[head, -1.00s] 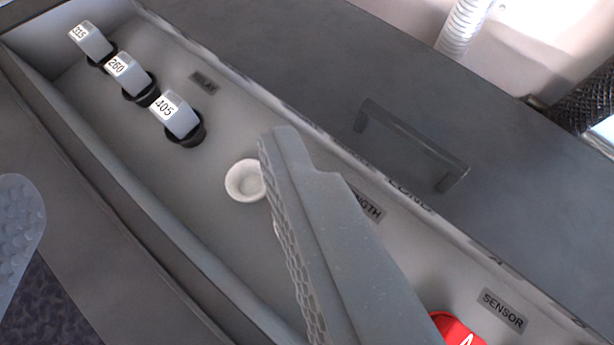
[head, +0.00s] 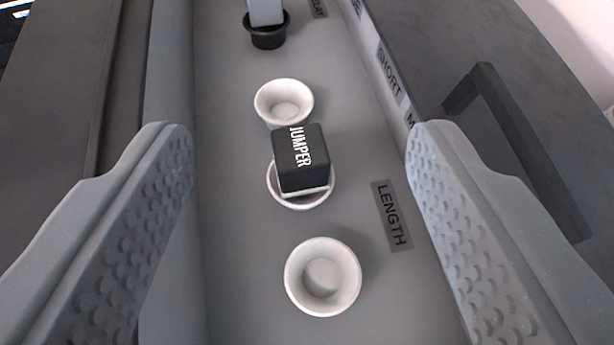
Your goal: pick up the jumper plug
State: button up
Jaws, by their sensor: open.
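The jumper plug (head: 302,158) is a small black block with the white word JUMPER on its top. It stands in the middle one of three white round sockets, with the white rim showing around its base. My gripper (head: 298,150) is open, with one grey textured finger at the left and one at the right of the picture. The plug lies between the two fingers, with wide gaps on both sides, and neither finger touches it.
Empty white sockets (head: 284,102) and (head: 322,277) lie beyond and nearer than the plug. A grey plug in a black socket (head: 267,31) stands farther off. A LENGTH label (head: 391,216) and a dark handle (head: 525,150) are to the right. Tray walls run along both sides.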

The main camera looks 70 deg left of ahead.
send_near(301, 159)
jog(key=x, duration=0.3)
jog(key=shift+w+a, duration=0.1)
jog(key=shift+a, duration=0.15)
jog(key=shift+x, duration=1.05)
jog(key=shift+p+x, duration=0.85)
jog(key=shift+x, duration=1.85)
jog(key=shift+f, duration=0.1)
jog(key=c, duration=1.1)
